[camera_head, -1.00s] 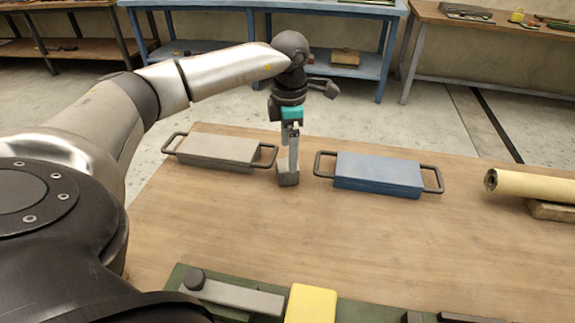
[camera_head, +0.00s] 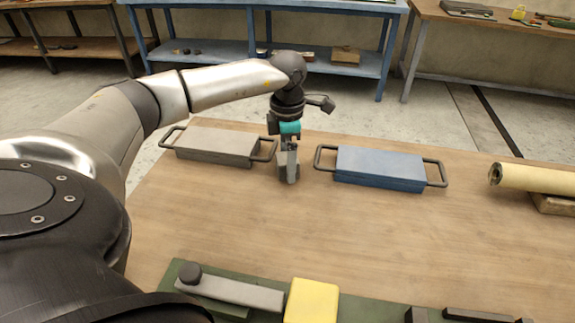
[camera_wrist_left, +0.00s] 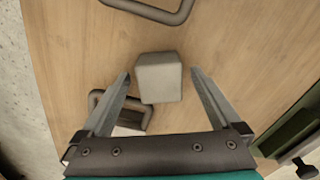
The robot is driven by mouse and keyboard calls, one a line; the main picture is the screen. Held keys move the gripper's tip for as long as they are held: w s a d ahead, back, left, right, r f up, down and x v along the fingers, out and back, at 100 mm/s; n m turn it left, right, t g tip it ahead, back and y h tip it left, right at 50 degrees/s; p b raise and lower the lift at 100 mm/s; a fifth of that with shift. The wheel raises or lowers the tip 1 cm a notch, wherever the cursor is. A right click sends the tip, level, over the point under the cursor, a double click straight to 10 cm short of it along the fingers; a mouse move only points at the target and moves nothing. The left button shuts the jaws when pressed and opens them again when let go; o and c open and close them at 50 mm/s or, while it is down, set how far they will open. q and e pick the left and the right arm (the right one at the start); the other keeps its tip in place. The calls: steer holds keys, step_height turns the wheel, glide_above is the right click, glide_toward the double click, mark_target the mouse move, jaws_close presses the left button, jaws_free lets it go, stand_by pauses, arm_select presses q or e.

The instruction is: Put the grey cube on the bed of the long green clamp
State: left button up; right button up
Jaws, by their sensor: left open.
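The grey cube (camera_wrist_left: 158,78) stands on the table, partly hidden by my gripper in the head view. My left gripper (camera_head: 291,180) is open, pointing down at the cube. In the left wrist view the cube shows between the two spread fingertips, with a gap on each side; I cannot tell how far down past its top they reach. The long green clamp (camera_head: 262,317) lies at the near edge of the table, cut off by the frame. It carries a grey bar (camera_head: 240,292) with a dark knob. My right gripper is not in view.
A grey block with handles (camera_head: 215,143) is left of the cube, and a blue one (camera_head: 380,167) is right of it. A yellow block (camera_head: 312,300) sits at the clamp. A cream roll (camera_head: 535,180) lies far right. The wooden table between is clear.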

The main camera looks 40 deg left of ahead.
arm_select(q)
jaws_close()
stand_by(0.7)
